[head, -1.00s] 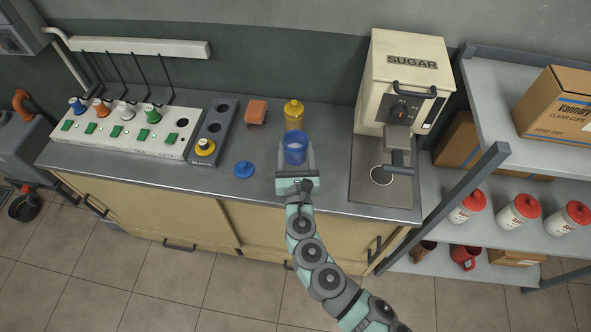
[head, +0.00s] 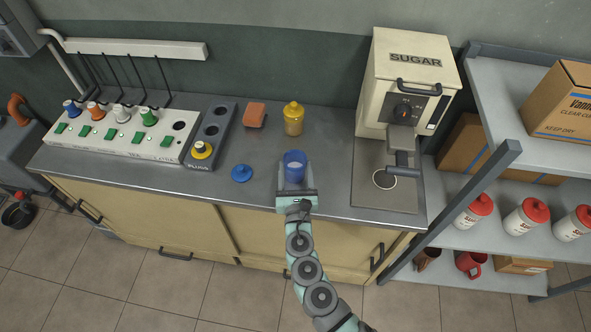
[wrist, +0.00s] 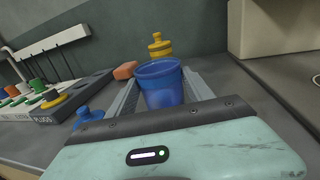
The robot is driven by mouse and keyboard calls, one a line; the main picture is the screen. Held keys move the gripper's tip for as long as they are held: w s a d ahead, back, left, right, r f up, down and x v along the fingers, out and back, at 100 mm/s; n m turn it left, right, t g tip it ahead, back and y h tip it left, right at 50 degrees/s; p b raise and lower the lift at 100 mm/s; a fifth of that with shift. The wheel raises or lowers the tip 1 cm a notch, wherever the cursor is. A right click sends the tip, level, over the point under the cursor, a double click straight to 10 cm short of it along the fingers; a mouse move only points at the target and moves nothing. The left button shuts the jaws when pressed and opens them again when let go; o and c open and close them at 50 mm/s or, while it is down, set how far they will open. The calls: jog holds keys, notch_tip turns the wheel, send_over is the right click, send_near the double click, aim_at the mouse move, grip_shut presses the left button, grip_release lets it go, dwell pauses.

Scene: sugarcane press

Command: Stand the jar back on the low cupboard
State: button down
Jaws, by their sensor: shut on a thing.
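A blue lid (head: 241,173) lies on the top, left of the jar.
A yellow jar (head: 293,118) stands behind the blue one, with an orange-brown block (head: 254,114) to its left. A dark plugs rack (head: 213,130) is further left. The sugar dispenser (head: 410,80) stands at right. The top between jar and dispenser is clear.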

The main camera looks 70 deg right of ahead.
jog(key=shift+c, duration=2)
grip_release()
jog(key=shift+f, duration=0.1)
jog(key=shift+r, duration=0.25)
jog(key=shift+s+a+f, duration=0.1)
jog(key=shift+a, duration=0.15)
jog(key=v, duration=1.1)
jog(key=shift+s+a+p, duration=0.15)
jog(key=shift+s+p, duration=0.05)
jog(key=shift+p, duration=0.2)
